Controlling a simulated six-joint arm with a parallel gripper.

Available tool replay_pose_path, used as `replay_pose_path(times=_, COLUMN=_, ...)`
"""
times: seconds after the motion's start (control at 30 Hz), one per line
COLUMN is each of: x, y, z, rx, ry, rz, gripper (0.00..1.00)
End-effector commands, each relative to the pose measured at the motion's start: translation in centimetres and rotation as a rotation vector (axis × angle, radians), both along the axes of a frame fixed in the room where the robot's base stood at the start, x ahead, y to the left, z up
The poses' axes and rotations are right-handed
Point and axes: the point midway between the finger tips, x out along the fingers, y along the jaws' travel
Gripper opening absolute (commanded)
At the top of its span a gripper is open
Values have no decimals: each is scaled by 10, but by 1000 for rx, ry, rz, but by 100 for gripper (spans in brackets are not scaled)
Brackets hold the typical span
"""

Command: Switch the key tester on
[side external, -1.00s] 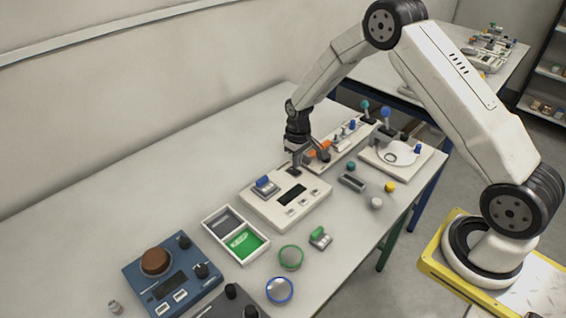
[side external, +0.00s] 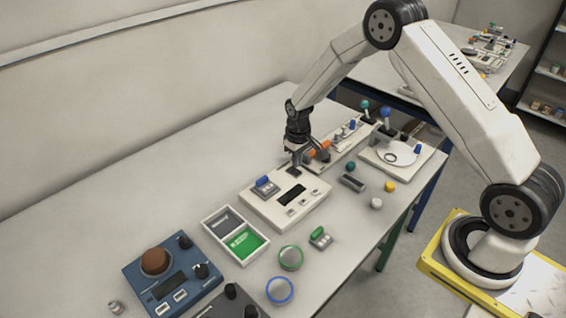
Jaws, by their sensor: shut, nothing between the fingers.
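What looks like the key tester is a white box (side external: 318,213) with a dark display and several small buttons, near the middle of the table. A blue-topped piece (side external: 263,182) sits on a grey pad at its left end. My gripper (side external: 293,170) is shut and empty, pointing down at the tester's back edge, by a dark square patch there. The fingertips are small in the picture, and I cannot tell whether they touch the tester. Any switch under them is hidden or too small to make out.
A two-part tray (side external: 266,252) with grey and green compartments and a blue device (side external: 130,268) with a brown knob stand to the left. A panel with levers (side external: 350,140) and a white scale (side external: 425,160) stand right of my gripper. Rings and small pieces lie in front.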

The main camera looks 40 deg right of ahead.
Motion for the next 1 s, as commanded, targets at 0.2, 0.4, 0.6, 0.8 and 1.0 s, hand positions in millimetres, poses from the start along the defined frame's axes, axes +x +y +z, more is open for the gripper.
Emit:
replay_pose_path(times=0.2, x=0, y=0, z=0, rx=0, ry=0, rz=0, gripper=0)
replay_pose_path(times=0.4, x=0, y=0, z=0, rx=0, ry=0, rz=0, gripper=0)
replay_pose_path(times=0.6, x=0, y=0, z=-1, rx=0, ry=0, rz=0, gripper=0)
replay_pose_path(times=0.8, x=0, y=0, z=-4, rx=0, ry=0, rz=0, gripper=0)
replay_pose_path(times=1.0, x=0, y=0, z=-6, rx=0, ry=0, rz=0, gripper=0)
